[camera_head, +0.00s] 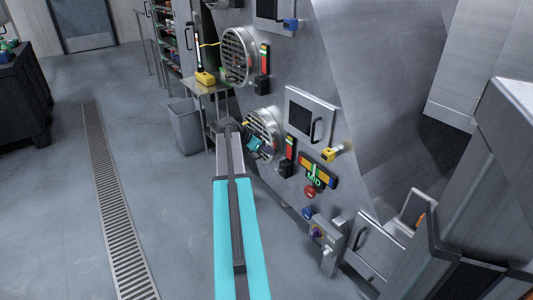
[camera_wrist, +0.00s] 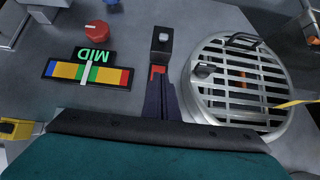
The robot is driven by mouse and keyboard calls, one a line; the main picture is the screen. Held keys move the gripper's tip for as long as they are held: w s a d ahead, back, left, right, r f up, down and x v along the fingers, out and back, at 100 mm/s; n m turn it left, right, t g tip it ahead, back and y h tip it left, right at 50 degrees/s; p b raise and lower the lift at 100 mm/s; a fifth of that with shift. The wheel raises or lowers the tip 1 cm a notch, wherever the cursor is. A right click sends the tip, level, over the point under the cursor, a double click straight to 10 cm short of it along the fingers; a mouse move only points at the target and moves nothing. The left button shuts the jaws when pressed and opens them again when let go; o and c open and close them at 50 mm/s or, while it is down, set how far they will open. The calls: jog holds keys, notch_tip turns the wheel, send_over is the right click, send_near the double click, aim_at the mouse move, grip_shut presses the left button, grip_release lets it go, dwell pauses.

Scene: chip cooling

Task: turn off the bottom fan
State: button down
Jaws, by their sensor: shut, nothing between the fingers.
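The bottom fan is the lower round grille (camera_head: 262,131) on the steel machine. In the wrist view its round slatted grille (camera_wrist: 238,108) fills the right side. Beside it is a black switch box (camera_wrist: 162,40) with a pale button; in the head view the box (camera_head: 286,169) sits below a coloured strip. My gripper (camera_wrist: 160,84) is shut and empty. Its fingers cover most of that strip, leaving a red end (camera_wrist: 158,71) visible just short of the switch box. Whether the fingertips touch the panel I cannot tell.
The upper fan (camera_head: 238,55) has its own switch box (camera_head: 262,88). Left of my fingers in the wrist view are a coloured MID gauge (camera_wrist: 88,74) and a red knob (camera_wrist: 97,29). A grey bin (camera_head: 185,126) stands left of the machine.

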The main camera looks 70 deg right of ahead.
jog(key=b, duration=0.2)
send_over(279, 170)
jog(key=f, duration=0.3)
jog(key=w+f, duration=0.1)
jog(key=f, duration=0.1)
jog(key=shift+d+f, duration=0.15)
jog(key=shift+f, duration=0.05)
jog(key=f, duration=0.1)
jog(key=f+b, duration=0.1)
jog(key=shift+w+a+f, duration=0.2)
jog(key=shift+a+f, duration=0.1)
jog(key=shift+a, duration=0.1)
jog(key=shift+w+a+f+b, duration=0.2)
jog(key=shift+a+f+b, duration=0.15)
jog(key=shift+f, duration=0.15)
jog(key=shift+s+f+b, duration=0.15)
jog(key=shift+s+b, duration=0.05)
jog(key=shift+b, duration=0.1)
jog(key=shift+w, duration=0.1)
